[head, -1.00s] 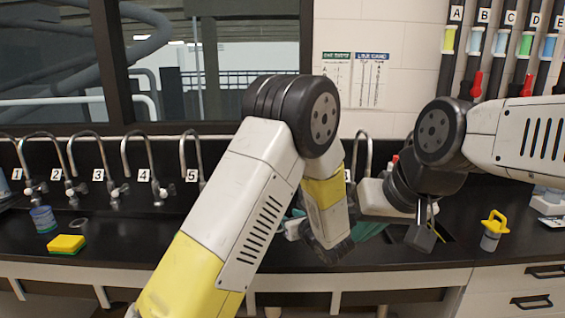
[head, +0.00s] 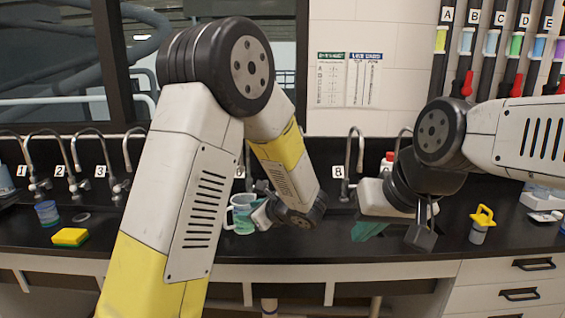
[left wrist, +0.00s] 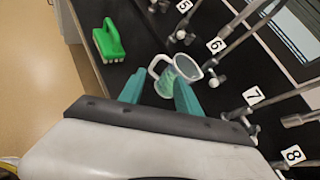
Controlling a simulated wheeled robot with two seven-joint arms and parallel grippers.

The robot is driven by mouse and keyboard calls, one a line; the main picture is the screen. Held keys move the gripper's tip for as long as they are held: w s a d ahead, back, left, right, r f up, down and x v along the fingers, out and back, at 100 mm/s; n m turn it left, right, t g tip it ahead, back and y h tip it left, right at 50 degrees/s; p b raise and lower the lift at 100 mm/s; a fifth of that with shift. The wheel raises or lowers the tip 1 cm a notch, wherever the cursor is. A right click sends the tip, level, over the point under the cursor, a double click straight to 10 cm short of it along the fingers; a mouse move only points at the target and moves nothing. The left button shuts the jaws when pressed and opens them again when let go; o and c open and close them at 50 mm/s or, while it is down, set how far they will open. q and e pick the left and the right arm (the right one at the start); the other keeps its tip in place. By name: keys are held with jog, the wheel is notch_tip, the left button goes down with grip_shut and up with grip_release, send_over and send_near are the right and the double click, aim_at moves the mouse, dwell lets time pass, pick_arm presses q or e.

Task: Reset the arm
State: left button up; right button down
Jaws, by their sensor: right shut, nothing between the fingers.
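My left gripper (left wrist: 158,92) is open, its two teal fingers spread in the left wrist view. A clear mug with a handle and teal tint (left wrist: 178,72) stands just past and between the fingertips; I cannot tell if they touch it. In the head view the mug (head: 242,213) is on the black counter beside the left gripper's pale body. My left arm is bent, elbow high. My right gripper (head: 368,230) is shut and empty, its teal fingers low over the counter at centre right.
Numbered taps line the back; tap 8 (head: 340,170) is behind the right gripper. A green brush (left wrist: 108,40) lies near the counter edge.

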pick_arm(q)
jog(key=s+a+r+n+g+h, duration=0.35)
jog(key=s+a+n+g, duration=0.25)
jog(key=s+a+n, duration=0.55)
jog(key=s+d+r+n+t+h, duration=0.1)
jog(key=s+d+r+n+h, duration=0.2)
jog(key=s+n, duration=0.3)
jog(key=s+d+r+n+t+h, duration=0.1)
jog(key=s+d+r+n+h, duration=0.2)
jog(key=s, duration=0.6)
notch_tip(320, 180, up, 2)
jog(key=n+h, duration=0.1)
jog(key=n, duration=0.2)
jog(key=shift+d+r+t, duration=0.25)
jog(key=shift+t, duration=0.05)
pick_arm(e)
jog(key=c, duration=2.2)
grip_release()
